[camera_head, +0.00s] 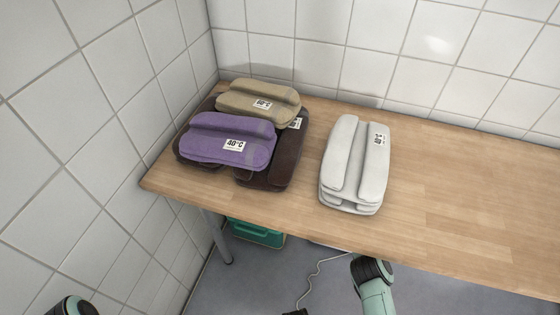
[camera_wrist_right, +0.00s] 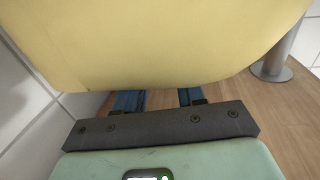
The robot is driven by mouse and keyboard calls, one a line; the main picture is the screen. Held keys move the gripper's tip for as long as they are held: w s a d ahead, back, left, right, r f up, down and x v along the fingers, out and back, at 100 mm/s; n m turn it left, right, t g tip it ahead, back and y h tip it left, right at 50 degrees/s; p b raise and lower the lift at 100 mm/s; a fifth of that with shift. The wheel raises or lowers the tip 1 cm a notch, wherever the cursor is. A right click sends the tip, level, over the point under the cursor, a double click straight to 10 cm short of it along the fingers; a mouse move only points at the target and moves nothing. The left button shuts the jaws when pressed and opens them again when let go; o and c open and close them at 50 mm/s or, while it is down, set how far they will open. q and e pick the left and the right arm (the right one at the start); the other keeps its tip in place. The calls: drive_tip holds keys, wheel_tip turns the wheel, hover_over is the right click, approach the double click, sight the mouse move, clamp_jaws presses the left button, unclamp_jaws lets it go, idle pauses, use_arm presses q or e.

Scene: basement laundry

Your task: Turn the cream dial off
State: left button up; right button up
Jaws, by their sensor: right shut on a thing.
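A large, smooth, pale yellow thing (camera_wrist_right: 160,40) fills the top of the right wrist view, very close to the camera. I cannot tell whether it is the cream dial; no mark or pointer shows on it. My right gripper (camera_wrist_right: 160,98) reaches toward it with two blue fingers set apart. The yellow thing hides their tips, and the gripper is shut on it.
In the head view, a wooden table (camera_head: 450,190) holds folded purple (camera_head: 228,140), tan (camera_head: 258,101) and dark brown (camera_head: 275,167) cloths, and a light grey stack (camera_head: 355,165). A green box (camera_head: 256,233) stands below. Tiled walls close the left and back. The table's right side is clear. A metal post (camera_wrist_right: 279,58) shows in the wrist view.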

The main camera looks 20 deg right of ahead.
use_arm(q)
drive_tip(key=shift+s, duration=0.1)
use_arm(e)
drive_tip(key=shift+n+g+y, duration=0.3)
drive_tip(key=shift+g, duration=0.1)
idle(0.3)
drive_tip(key=o, duration=1)
drive_tip(key=shift+w, duration=0.1)
drive_tip(key=shift+o, duration=0.2)
drive_tip(key=shift+d, duration=0.1)
use_arm(q)
drive_tip(key=w+d+r+t+p, duration=0.1)
drive_tip(key=w+r+t+p, duration=0.2)
drive_tip(key=w, duration=0.6)
wheel_tip(320, 180, up, 3)
drive_tip(key=shift+w+r+m+p, duration=0.1)
drive_tip(key=shift+w+m+p, duration=0.2)
drive_tip(key=shift+p, duration=0.65)
use_arm(e)
drive_tip(key=v, duration=1.3)
use_arm(q)
drive_tip(key=shift+d, duration=0.1)
use_arm(e)
drive_tip(key=shift+d+f, duration=0.1)
drive_tip(key=shift+d, duration=0.05)
